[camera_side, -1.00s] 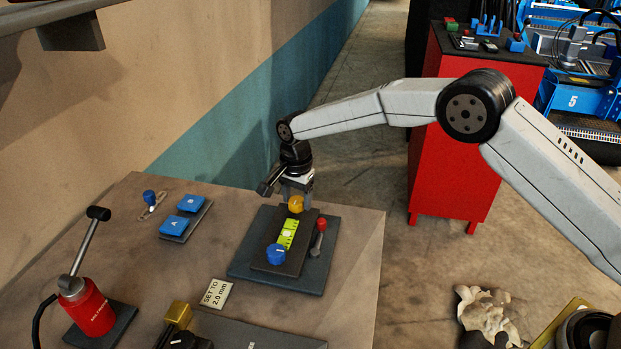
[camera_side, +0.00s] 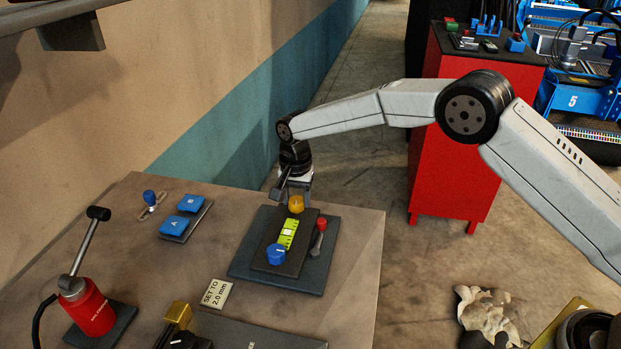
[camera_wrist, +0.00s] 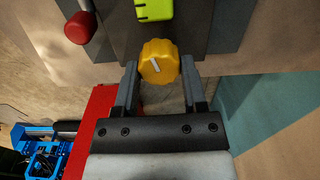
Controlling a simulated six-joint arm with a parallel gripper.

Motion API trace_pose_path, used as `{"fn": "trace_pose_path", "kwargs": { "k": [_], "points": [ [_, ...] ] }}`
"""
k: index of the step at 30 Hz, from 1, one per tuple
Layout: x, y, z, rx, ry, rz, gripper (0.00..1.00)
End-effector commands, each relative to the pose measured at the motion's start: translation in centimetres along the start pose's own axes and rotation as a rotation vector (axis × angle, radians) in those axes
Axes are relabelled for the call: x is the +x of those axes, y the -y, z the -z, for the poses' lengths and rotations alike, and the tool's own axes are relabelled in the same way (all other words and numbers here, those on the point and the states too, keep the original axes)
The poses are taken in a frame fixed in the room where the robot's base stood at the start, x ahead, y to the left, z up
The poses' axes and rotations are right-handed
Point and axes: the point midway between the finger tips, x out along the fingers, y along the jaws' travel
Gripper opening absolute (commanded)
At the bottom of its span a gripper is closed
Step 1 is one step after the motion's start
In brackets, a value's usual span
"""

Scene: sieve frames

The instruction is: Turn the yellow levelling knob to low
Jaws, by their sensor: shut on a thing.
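The yellow knob (camera_side: 296,204) sits at the far end of a dark plate (camera_side: 265,262), beyond a green level strip (camera_side: 288,234). My gripper (camera_side: 297,192) comes down on it from above. In the wrist view, the two fingers of my gripper (camera_wrist: 160,66) stand on either side of the yellow knob (camera_wrist: 159,62), shut on it. A short pale pointer line on the knob's face is tilted. No low mark can be read beside the knob.
A blue knob (camera_side: 276,254) is at the near end of the plate. A red-tipped lever (camera_side: 321,224) stands close on the right. Blue buttons A and B (camera_side: 182,214), a "SET TO 2.0 mm" card (camera_side: 217,293) and a red jack (camera_side: 90,310) are on the bench to the left.

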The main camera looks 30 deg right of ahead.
Motion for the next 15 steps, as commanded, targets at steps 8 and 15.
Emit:
{"fn": "trace_pose_path", "kwargs": {
  "k": [8,15],
  "points": [
    [0.02,0.08,0.04,-0.26,-0.001,0.0,0.0],
    [0.03,0.15,0.03,-0.488,-0.002,0.0,0.0]
  ]
}}
